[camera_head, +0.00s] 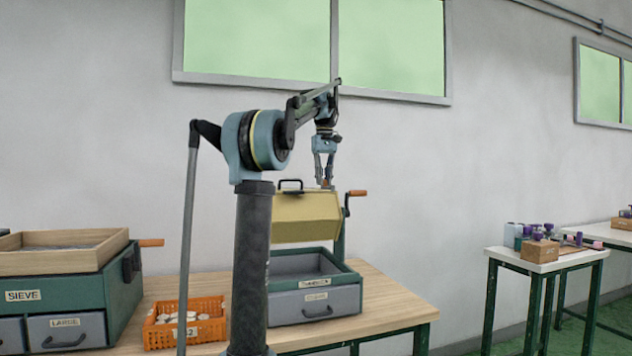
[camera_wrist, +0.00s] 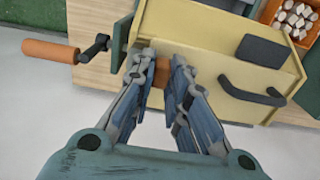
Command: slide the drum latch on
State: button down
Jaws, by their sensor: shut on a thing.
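The yellow drum (camera_head: 305,218) sits above the grey-and-green tumbler box on the wooden table. In the wrist view the drum (camera_wrist: 200,35) fills the upper middle, with a black handle (camera_wrist: 252,92) and a dark plate (camera_wrist: 261,51) on its face. My gripper (camera_head: 326,184) is over the drum's top right part. In the wrist view my gripper (camera_wrist: 163,85) is shut on a small brown block, the drum latch (camera_wrist: 162,72), at the drum's edge. The fingers hide part of the latch, and I cannot tell how far it is slid.
A crank with an orange grip (camera_wrist: 50,51) sticks out beside the drum. The tumbler's grey drawer (camera_head: 315,304) is below. An orange crate (camera_head: 160,336) of pale pieces and the green sieve box (camera_head: 90,292) stand left. A small table with bottles stands right.

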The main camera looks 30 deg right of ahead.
jog(key=shift+d, duration=0.15)
jog(key=c, duration=1.6)
grip_release()
jog(key=shift+o, duration=0.2)
notch_tip(320, 180, up, 12)
